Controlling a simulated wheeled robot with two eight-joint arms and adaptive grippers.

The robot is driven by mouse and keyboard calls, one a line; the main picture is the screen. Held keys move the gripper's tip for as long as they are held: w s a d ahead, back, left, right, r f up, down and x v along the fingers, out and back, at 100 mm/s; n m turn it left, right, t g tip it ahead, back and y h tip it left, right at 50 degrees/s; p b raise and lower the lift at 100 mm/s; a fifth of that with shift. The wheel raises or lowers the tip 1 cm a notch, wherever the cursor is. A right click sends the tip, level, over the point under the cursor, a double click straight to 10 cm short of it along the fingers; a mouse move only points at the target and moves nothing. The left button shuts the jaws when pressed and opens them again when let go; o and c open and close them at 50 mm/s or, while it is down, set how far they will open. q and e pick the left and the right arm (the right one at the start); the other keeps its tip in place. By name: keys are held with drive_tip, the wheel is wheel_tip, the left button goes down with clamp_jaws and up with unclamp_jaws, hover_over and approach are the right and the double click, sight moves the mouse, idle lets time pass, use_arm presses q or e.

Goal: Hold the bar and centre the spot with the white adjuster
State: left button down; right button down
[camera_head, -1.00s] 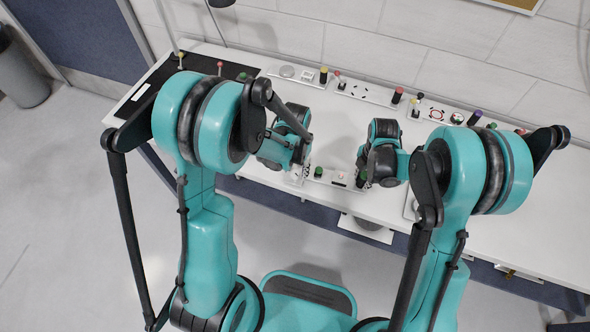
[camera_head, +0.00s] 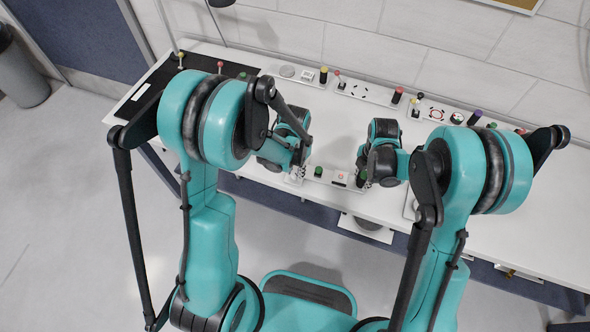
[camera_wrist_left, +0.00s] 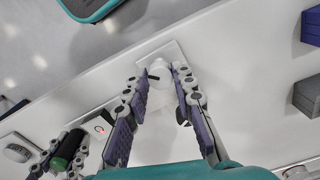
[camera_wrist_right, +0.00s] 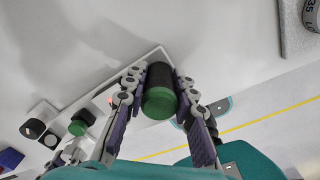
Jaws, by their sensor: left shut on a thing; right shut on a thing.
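The white adjuster (camera_wrist_left: 158,72) is a round knob with a small dark pin on a pale plate. My left gripper (camera_wrist_left: 160,88) is shut on it, with a finger on each side; it also shows in the head view (camera_head: 297,174). The bar (camera_wrist_right: 160,92) is a black cylinder with a green end. My right gripper (camera_wrist_right: 160,100) is shut around it; it also shows in the head view (camera_head: 363,180). A small white panel with a red spot (camera_head: 341,177) lies between the grippers.
A green-topped knob (camera_head: 318,172) stands between my grippers, close to the panel. Several coloured knobs and plates line the back of the white table (camera_head: 500,190). A black mat (camera_head: 215,66) covers its left end. The table to the right of my right gripper is largely clear.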

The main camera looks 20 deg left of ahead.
sight(295, 173)
use_arm(q)
drive_tip(key=c, duration=1.3)
unclamp_jaws()
drive_tip(key=shift+o, duration=0.2)
wheel_tip(295, 173, up, 12)
